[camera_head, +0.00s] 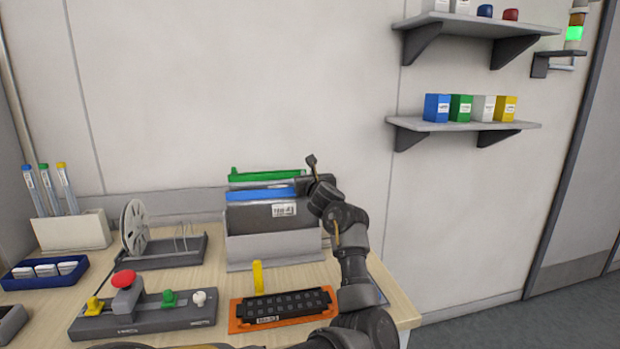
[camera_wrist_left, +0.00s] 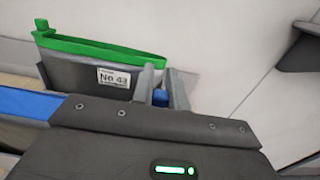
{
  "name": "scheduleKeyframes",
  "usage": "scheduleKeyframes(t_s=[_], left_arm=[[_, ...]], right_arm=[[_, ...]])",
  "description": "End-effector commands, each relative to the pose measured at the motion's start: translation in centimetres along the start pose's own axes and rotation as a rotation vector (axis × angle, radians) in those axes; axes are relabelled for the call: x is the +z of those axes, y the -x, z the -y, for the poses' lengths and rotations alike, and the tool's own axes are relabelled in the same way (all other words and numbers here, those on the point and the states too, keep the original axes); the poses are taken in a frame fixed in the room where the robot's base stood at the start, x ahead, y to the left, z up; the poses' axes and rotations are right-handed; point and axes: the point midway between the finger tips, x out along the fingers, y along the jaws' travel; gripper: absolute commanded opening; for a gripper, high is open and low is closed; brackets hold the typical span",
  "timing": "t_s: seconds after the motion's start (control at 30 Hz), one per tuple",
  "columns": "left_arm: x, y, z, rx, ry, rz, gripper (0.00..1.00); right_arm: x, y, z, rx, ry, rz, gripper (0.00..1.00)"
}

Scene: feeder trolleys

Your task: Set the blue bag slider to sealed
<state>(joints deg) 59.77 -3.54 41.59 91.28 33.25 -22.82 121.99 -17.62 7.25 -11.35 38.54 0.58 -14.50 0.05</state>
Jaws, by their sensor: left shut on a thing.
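The blue bag (camera_head: 262,195) stands upright in the grey holder (camera_head: 272,246), in front of the green-topped bag (camera_head: 265,176). Its blue top strip also shows at the left of the left wrist view (camera_wrist_left: 24,104). My left gripper (camera_head: 300,186) is at the right end of the blue strip. In the left wrist view its two fingers (camera_wrist_left: 161,92) are shut on the small blue slider (camera_wrist_left: 160,97). The gripper body hides most of the strip near the slider there. My right gripper is not in view.
The green bag's slider (camera_head: 234,171) is at its left end. A spool stand (camera_head: 165,255) is left of the holder. A button box (camera_head: 145,316) and an orange tray (camera_head: 240,322) lie in front. A wall shelf (camera_head: 462,126) with several boxes is at the right.

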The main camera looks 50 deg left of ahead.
Motion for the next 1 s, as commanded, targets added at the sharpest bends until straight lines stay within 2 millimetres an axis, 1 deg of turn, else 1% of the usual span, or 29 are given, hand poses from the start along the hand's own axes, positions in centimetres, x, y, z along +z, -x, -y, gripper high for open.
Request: scheduleKeyframes(t_s=[0.03,0.2,0.47,0.57,0.67,0.9,1.0], left_arm=[[0.0,0.0,0.1,-0.001,0.0,0.001,0.16],[0.0,0.0,0.1,-0.002,0.0,0.001,0.38],[0.0,0.1,0.1,-0.002,0.0,0.0,0.38],[-0.1,0.6,0.2,-0.004,0.001,0.0,0.38],[-0.2,1.9,0.3,-0.005,0.002,0.001,0.38],[-0.2,6.8,0.2,-0.004,0.003,0.001,0.38],[-0.2,8.5,0.2,-0.004,0.004,0.0,0.38]], right_arm=[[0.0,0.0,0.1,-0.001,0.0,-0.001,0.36],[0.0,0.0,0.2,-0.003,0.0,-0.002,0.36],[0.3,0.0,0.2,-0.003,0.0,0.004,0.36],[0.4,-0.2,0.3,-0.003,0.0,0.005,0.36],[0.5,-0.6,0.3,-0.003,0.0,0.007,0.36],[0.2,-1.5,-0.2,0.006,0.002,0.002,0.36],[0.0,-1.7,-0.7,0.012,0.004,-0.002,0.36]])
